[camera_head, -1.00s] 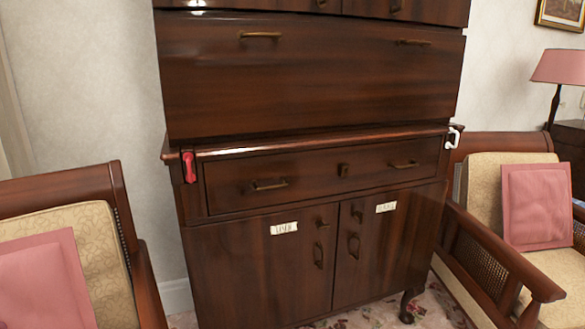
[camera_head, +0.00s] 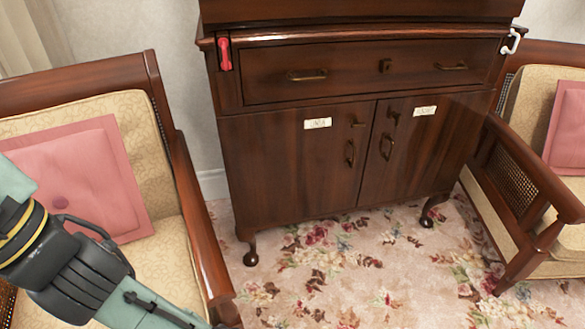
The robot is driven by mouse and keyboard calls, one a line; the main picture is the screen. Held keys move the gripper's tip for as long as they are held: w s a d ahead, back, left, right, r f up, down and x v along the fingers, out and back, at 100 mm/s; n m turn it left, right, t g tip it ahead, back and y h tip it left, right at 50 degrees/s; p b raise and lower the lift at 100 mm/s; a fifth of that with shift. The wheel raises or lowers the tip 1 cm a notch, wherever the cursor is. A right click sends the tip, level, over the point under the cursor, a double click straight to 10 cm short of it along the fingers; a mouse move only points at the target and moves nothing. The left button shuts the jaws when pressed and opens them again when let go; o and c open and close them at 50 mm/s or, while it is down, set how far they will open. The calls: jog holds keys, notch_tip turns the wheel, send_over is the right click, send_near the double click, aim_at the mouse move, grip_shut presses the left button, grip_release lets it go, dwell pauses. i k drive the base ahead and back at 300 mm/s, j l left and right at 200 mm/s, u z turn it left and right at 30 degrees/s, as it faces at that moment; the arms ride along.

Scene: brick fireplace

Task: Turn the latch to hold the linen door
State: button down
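A dark wood cabinet has two lower doors. The left door (camera_head: 275,165) carries a white label (camera_head: 317,123) that seems to read linen, though the print is small. The right door (camera_head: 440,150) carries another label (camera_head: 424,111) that I cannot read. A small brass latch (camera_head: 357,124) sits at the left door's upper right, above its drop handle (camera_head: 350,153). A similar latch (camera_head: 393,114) is on the right door, above its handle (camera_head: 387,147). Both doors look shut. Part of my arm shows at lower left, but my gripper is not clearly visible.
A drawer (camera_head: 370,70) with two pulls is above the doors. A red handle-like piece (camera_head: 224,53) and a white one (camera_head: 511,42) are on the cabinet's sides. Armchairs stand at left (camera_head: 205,245) and right (camera_head: 540,185). Flowered carpet (camera_head: 350,265) lies open in front.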

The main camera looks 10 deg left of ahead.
aim_at(353, 119)
jog(key=i+l+z, duration=0.15)
jog(key=l+z, duration=0.2)
jog(key=z, duration=0.15)
jog(key=i+l+z, duration=0.2)
jog(key=z, duration=0.3)
